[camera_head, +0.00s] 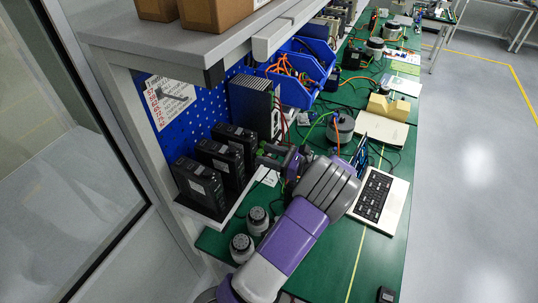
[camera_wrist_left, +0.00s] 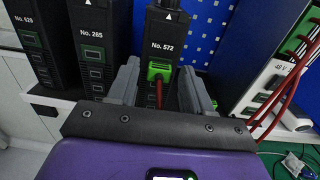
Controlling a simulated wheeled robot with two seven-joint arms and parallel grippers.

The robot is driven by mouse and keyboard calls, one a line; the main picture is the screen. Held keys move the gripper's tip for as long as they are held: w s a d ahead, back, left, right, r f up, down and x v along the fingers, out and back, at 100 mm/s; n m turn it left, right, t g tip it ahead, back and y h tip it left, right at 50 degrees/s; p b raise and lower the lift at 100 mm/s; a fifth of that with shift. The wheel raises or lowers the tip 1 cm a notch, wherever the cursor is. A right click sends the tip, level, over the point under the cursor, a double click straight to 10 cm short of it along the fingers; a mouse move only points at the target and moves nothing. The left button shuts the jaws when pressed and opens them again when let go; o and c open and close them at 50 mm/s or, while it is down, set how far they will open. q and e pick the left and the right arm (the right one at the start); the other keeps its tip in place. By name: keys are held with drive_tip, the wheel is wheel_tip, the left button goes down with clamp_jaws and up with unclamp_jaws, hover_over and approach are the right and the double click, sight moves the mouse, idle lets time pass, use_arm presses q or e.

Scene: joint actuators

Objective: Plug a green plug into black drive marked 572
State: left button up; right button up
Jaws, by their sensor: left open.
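The black drive marked No. 572 (camera_wrist_left: 166,38) stands upright in the middle of the left wrist view. In the head view it is the drive (camera_head: 236,140) beside the larger finned unit. A green plug (camera_wrist_left: 159,70) with a red cable is at the front of drive 572; I cannot tell how deeply it is seated. My left gripper (camera_wrist_left: 158,76) is open, with one finger on each side of the plug and visible gaps. In the head view my left gripper (camera_head: 268,156) is in front of the drives. My right gripper is not in view.
Drives No. 265 (camera_wrist_left: 93,42) and No. 629 (camera_wrist_left: 33,45) stand left of 572. A finned unit (camera_head: 253,106) with red cables is on the other side. Round motors (camera_head: 242,246) and a white-framed panel (camera_head: 379,199) lie on the green bench. A shelf (camera_head: 205,38) overhangs the drives.

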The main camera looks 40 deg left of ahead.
use_arm(q)
drive_tip(key=shift+d, duration=0.15)
drive_tip(key=p+v, duration=0.1)
drive_tip(key=v, duration=0.3)
drive_tip(key=shift+w+d, duration=0.1)
idle(0.4)
drive_tip(key=shift+o, duration=0.4)
drive_tip(key=o, duration=0.5)
